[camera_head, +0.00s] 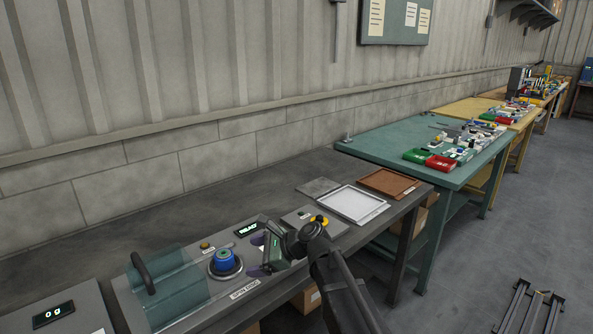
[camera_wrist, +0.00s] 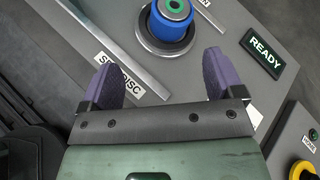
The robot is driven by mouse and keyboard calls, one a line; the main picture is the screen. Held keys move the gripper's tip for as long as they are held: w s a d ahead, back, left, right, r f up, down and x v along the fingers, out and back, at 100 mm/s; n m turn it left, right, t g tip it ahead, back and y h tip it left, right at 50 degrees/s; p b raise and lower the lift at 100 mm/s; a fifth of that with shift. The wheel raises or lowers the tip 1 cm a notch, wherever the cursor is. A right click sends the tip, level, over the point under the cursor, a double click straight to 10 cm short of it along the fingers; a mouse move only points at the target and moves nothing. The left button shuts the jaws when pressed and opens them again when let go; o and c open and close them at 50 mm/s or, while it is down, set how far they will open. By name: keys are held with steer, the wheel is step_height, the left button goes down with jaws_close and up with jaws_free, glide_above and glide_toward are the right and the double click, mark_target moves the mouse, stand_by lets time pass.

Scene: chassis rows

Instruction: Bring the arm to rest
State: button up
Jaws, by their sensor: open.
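My gripper (camera_head: 262,262) is over the front of the grey machine panel in the head view. In the wrist view my gripper (camera_wrist: 166,78) has its two purple fingers spread apart with nothing between them. A blue cylinder with a green ring on top (camera_head: 224,261) stands on a dark round base on the panel, to the left of my gripper. It also shows in the wrist view (camera_wrist: 172,22), beyond the fingertips and apart from them.
A clear cover with a black handle (camera_head: 165,285) is left of the blue cylinder. A white tray (camera_head: 354,203) and brown tray (camera_head: 389,183) lie further right. A green table (camera_head: 400,138) stands beyond.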

steer(key=s+d+n, duration=0.1)
steer(key=s+d+f+n+h, duration=0.1)
steer(key=n, duration=0.1)
steer(key=s+d+f+n+h, duration=0.1)
steer(key=n, duration=0.1)
steer(key=shift+s+d+f+g+p, duration=0.1)
steer(key=shift+s+f+g+p, duration=0.1)
steer(key=shift+s+g+p, duration=0.2)
steer(key=s+d+r+n+h+p, duration=0.1)
steer(key=s+d+n+h+p, duration=0.2)
steer(key=d, duration=0.6)
steer(key=s+d+r+n+h+p, duration=0.2)
steer(key=s+d, duration=0.4)
steer(key=d, duration=0.3)
steer(key=s+d+r+n+g+h+p, duration=0.1)
steer(key=s+d+n+h+p, duration=0.4)
steer(key=d, duration=0.4)
steer(key=shift+s+d+r, duration=0.2)
steer(key=shift+d, duration=0.2)
